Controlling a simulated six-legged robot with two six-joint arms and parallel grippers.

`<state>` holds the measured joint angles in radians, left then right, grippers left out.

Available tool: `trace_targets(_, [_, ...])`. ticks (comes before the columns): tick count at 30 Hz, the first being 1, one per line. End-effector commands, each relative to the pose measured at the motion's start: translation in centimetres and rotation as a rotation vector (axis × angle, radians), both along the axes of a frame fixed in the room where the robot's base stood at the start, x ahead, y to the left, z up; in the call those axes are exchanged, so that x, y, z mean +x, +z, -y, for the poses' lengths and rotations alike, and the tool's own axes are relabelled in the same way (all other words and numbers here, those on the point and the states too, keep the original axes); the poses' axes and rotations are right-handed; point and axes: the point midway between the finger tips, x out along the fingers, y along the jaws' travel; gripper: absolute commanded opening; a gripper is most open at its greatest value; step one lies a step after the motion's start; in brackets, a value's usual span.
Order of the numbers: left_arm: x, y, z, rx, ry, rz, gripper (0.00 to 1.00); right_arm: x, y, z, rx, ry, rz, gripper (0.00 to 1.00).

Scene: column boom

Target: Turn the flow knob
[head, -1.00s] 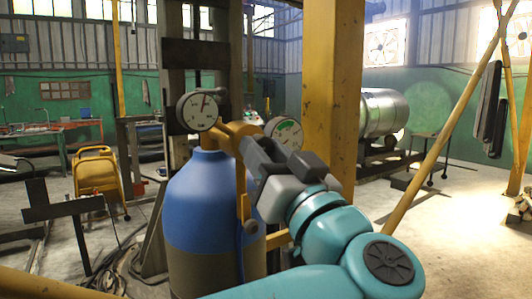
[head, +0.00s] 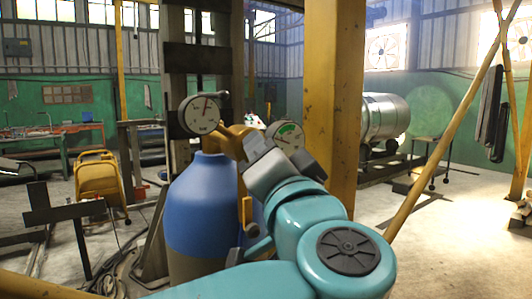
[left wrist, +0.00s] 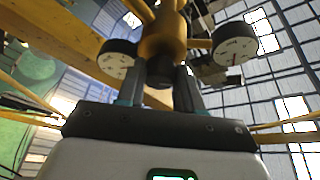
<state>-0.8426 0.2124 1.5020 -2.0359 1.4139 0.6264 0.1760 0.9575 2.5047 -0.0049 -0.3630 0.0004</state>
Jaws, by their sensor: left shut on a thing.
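A blue gas cylinder (head: 205,205) stands upright with a brass regulator (head: 232,138) on top. The regulator carries a left gauge (head: 199,114) and a right gauge (head: 285,136) with a green band. My left gripper (head: 257,152) is at the front of the regulator, below the right gauge, and hides the flow knob in the head view. In the left wrist view the dark flow knob (left wrist: 160,72) sits under the brass body (left wrist: 163,40), between the two fingers of my left gripper (left wrist: 160,88), which are shut on it. My right gripper is not in view.
A yellow post (head: 333,90) rises close behind the right gauge. A yellow slanted bar (head: 445,135) crosses at the right. A dark stand (head: 75,210) and a yellow cart (head: 98,180) are at the left. The floor at the right is mostly clear.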

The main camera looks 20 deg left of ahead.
Motion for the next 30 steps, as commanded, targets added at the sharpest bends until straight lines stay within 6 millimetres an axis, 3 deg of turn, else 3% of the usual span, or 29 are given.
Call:
trace_targets(15, [-0.1, 0.7, 0.0, 0.279, -0.001, -0.361, 0.05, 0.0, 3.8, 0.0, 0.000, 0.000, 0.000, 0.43])
trace_targets(30, [-0.1, 0.5, -0.1, 0.411, 0.001, -0.529, 0.05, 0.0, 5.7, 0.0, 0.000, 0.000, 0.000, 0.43])
